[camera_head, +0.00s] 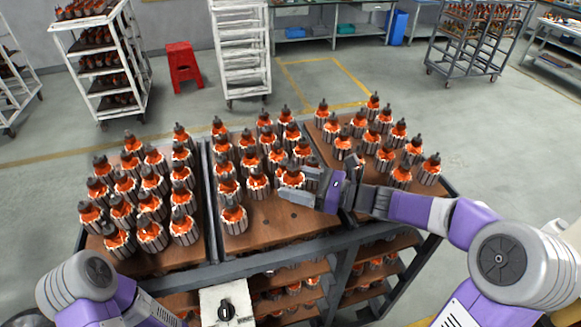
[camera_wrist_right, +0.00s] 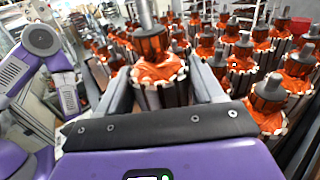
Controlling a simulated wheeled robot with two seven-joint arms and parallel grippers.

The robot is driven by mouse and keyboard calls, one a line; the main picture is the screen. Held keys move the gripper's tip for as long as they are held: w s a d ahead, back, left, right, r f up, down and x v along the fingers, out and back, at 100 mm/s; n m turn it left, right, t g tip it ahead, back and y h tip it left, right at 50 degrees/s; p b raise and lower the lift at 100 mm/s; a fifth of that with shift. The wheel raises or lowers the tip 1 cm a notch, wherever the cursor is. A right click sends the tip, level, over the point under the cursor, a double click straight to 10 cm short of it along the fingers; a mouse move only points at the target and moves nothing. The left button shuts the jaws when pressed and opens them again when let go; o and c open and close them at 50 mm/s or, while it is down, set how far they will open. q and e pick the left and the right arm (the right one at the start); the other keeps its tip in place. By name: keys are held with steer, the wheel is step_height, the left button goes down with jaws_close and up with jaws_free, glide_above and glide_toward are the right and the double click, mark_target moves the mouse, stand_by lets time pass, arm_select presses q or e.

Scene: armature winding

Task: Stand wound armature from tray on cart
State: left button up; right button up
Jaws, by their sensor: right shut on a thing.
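My right gripper (camera_head: 300,187) is over the middle wooden board (camera_head: 262,233) of the cart (camera_head: 330,244). In the right wrist view, its fingers are shut on a wound armature (camera_wrist_right: 158,82), with orange windings, a dark slotted body and a grey shaft upward. The held armature looks upright; its lower end is hidden, so I cannot tell whether it touches the board. Other wound armatures (camera_head: 233,218) stand upright in rows on the boards. My left gripper is not in view; only my left arm links show at bottom left.
The middle board's front right is bare, with small holes. Full boards stand at left (camera_head: 158,255) and right (camera_head: 446,190). Armatures stand close behind my right gripper. Lower shelves (camera_head: 290,305) hold more.

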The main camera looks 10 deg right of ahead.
steer(key=shift+s+r, duration=0.15)
steer(key=shift+s, duration=0.5)
steer(key=shift+w+f+b, duration=0.25)
steer(key=shift+f+b, duration=0.65)
steer(key=shift+f, duration=0.1)
steer(key=shift+s+f+b, duration=0.15)
steer(key=shift+f+b, duration=0.45)
steer(key=shift+b, duration=0.05)
steer(key=shift+f+b, duration=0.5)
steer(key=shift+f, duration=0.1)
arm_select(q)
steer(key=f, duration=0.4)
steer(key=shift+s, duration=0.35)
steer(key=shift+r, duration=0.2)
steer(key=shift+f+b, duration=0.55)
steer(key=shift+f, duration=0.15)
arm_select(e)
steer(key=shift+f, duration=1.15)
